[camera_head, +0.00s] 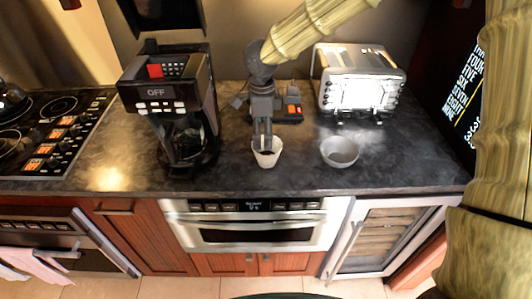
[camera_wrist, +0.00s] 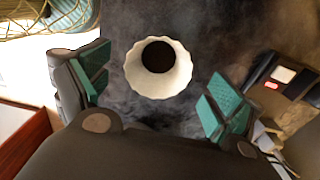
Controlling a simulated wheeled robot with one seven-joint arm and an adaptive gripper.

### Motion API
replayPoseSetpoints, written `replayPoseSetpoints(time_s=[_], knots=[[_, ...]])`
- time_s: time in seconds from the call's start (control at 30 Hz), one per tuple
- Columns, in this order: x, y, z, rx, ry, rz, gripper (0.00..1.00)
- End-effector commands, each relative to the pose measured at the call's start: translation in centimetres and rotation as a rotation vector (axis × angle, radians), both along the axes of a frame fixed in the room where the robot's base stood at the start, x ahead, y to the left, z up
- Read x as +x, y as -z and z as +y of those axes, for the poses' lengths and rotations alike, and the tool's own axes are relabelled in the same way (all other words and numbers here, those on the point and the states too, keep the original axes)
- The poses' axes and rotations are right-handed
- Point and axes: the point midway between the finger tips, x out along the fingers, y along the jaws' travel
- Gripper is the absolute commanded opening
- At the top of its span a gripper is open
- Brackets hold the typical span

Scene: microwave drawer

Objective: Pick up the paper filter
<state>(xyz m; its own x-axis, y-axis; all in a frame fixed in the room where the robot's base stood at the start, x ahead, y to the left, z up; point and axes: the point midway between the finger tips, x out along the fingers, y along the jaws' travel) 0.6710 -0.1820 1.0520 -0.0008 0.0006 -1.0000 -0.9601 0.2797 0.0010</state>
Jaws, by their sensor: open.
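The white paper filter (camera_head: 266,157) stands upright on the dark countertop, near its front, with a fluted rim and a dark round patch inside. My gripper (camera_head: 263,140) points down at it from behind and above, and its fingertips overlap the filter's rim in the head view. In the wrist view the filter (camera_wrist: 158,69) lies between the two teal-padded fingers, toward the far side, with a gap to each finger. My gripper (camera_wrist: 157,100) is open and empty. Whether the fingertips are level with the rim cannot be told.
A grey bowl (camera_head: 340,151) sits right of the filter, and a black coffee maker (camera_head: 171,110) stands to the left. A silver toaster (camera_head: 358,82) and a black device with an orange part (camera_head: 291,112) are behind. The counter's front edge is close.

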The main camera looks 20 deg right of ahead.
Motion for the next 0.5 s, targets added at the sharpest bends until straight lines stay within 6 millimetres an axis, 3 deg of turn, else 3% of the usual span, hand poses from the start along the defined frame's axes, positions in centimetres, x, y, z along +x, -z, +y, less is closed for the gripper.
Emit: replayPoseSetpoints(time_s=[0.5], knots=[[-0.2,4.3,-0.9,-0.005,-0.003,0.002,0.93]])
